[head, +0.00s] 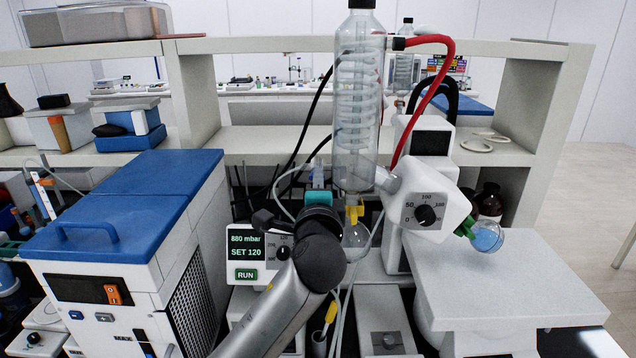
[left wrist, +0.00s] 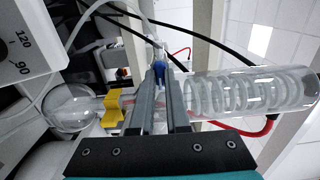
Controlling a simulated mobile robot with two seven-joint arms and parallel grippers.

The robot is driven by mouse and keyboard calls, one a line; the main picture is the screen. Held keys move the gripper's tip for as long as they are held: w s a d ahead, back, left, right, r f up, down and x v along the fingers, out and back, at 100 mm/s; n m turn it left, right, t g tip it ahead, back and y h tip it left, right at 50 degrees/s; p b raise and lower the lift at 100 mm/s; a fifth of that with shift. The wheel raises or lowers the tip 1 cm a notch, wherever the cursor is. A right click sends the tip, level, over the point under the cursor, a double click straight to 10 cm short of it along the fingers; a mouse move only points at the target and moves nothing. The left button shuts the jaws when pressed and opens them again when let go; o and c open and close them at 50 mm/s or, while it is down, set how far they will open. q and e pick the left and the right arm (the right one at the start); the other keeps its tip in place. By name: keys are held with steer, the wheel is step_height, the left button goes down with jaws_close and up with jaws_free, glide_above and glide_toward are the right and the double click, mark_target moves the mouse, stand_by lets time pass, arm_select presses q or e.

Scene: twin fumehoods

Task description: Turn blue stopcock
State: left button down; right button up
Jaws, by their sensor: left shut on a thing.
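The blue stopcock (left wrist: 159,68) is a small blue handle beside the glass condenser, in the left wrist view. My left gripper (left wrist: 160,75) has its two grey fingers on either side of the stopcock, shut on it at the tips. In the head view my left gripper (head: 319,172) is at the lower left of the condenser (head: 358,110), with its arm coming up from the bottom. The stopcock is hard to make out there, close to the fingers. My right gripper is not in view.
A yellow clip (head: 354,212) joins the condenser to a round receiving flask (head: 357,238). A red hose (head: 440,75) and black cables run close by. The controller display (head: 246,252) stands left of my arm. A blue-topped chiller (head: 135,205) is further left.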

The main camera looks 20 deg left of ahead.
arm_select(q)
steer(key=c, duration=0.9)
jaws_free()
steer(key=b+v, duration=0.2)
steer(key=v, duration=1.3)
steer(key=shift+b, duration=0.4)
steer(key=shift+s, duration=0.1)
